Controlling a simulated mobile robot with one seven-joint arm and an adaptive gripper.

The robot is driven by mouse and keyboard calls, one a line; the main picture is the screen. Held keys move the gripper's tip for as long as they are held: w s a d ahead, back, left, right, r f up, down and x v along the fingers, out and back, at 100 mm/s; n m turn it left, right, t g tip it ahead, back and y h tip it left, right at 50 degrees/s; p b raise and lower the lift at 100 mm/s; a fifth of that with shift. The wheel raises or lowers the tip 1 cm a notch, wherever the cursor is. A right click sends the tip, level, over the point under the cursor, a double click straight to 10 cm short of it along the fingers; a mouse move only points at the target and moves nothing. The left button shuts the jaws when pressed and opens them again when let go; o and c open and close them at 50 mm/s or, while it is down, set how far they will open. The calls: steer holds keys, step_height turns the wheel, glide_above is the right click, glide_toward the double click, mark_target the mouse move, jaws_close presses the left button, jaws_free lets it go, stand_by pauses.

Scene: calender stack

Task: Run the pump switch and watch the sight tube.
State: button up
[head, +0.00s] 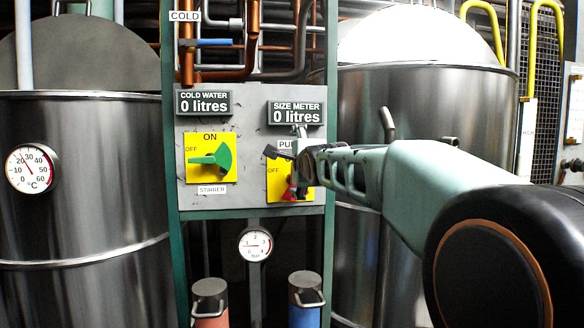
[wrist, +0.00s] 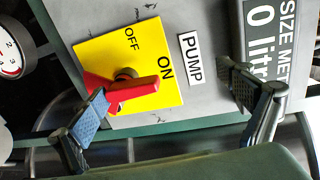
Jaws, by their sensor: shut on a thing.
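The pump switch is a red handle on a yellow plate, seen in the wrist view (wrist: 138,94) and partly in the head view (head: 290,193). In the wrist view one end of the handle lies close to the word ON. My gripper (head: 290,170) is at the switch and hides much of it in the head view. In the wrist view my gripper (wrist: 168,108) has its left finger against the red handle and its right finger near the PUMP label. I cannot pick out a sight tube. The size meter (head: 296,113) reads 0 litres.
Left of the pump switch is the green stirrer switch (head: 212,160), with the cold water display (head: 204,103) above it. A pressure gauge (head: 255,244) hangs below the panel. Steel tanks stand at left (head: 85,190) and right (head: 425,95). Copper pipes (head: 253,45) run above the panel.

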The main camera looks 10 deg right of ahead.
steer(key=shift+s+r, duration=0.15)
steer(key=shift+r, duration=0.5)
steer(key=shift+c, duration=0.3)
steer(key=shift+s+r, duration=0.35)
steer(key=shift+c, duration=1.3)
steer(key=shift+p, duration=0.8)
steer(key=shift+s, duration=0.1)
steer(key=p, duration=0.3)
steer(key=shift+s, duration=0.35)
steer(key=s+p, duration=1.2)
steer(key=p, duration=0.2)
steer(key=shift+f, duration=0.4)
steer(key=shift+r, duration=0.1)
